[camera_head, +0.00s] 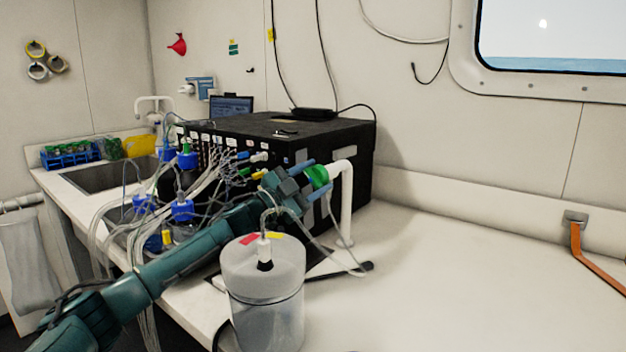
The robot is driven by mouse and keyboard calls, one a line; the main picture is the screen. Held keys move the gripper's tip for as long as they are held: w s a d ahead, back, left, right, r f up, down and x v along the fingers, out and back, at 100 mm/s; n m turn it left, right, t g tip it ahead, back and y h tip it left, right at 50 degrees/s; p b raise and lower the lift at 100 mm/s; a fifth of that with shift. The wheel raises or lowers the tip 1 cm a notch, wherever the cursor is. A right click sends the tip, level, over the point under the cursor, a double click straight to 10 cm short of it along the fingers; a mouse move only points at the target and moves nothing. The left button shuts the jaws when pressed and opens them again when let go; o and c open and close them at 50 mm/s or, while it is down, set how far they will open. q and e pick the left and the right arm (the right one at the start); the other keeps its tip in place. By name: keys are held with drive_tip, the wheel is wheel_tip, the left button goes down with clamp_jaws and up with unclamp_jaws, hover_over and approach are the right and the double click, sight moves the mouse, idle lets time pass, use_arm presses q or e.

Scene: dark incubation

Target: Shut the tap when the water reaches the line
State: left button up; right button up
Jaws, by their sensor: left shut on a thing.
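A white tap (346,200) with a curved spout stands on the bench behind the clear container, and its green handle (318,177) faces my arm. My left gripper (312,179) reaches in from the left and is shut on the green handle. A clear cylindrical container (266,325) stands at the front of the bench, with red and yellow tags and a probe at its top. An edge runs around it at mid-height; I cannot tell whether this is the water surface or the line. My right gripper is not in view.
A black box (330,135) with many cables and tubes stands behind my left arm. Blue-capped bottles (182,211) and loose tubing crowd the left side. A sink (95,177) lies farther back. The bench (480,270) at the right is clear.

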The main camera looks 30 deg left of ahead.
use_arm(q)
drive_tip(key=shift+r+m+g+h+p, duration=0.2)
drive_tip(key=shift+m+g+h+p, duration=0.15)
drive_tip(key=shift+m+p, duration=0.7)
drive_tip(key=m+g+p, duration=0.1)
drive_tip(key=m+p, duration=0.2)
drive_tip(key=shift+m+g+p, duration=0.25)
drive_tip(key=shift+p, duration=0.15)
drive_tip(key=shift+m+g+h+p, duration=0.25)
drive_tip(key=shift+m+g+p, duration=0.15)
drive_tip(key=shift+m+p, duration=0.4)
drive_tip(key=shift+m+g+p, duration=0.3)
drive_tip(key=shift+m+p, duration=0.4)
drive_tip(key=shift+m, duration=0.3)
drive_tip(key=shift+f+m+p, duration=0.15)
drive_tip(key=shift+m+p, duration=0.15)
drive_tip(key=shift+m, duration=0.1)
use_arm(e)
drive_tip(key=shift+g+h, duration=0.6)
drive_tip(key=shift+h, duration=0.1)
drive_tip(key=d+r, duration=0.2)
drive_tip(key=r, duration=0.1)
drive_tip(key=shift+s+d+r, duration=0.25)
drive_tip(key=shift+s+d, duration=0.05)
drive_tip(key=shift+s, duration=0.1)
use_arm(q)
drive_tip(key=shift+f, duration=0.1)
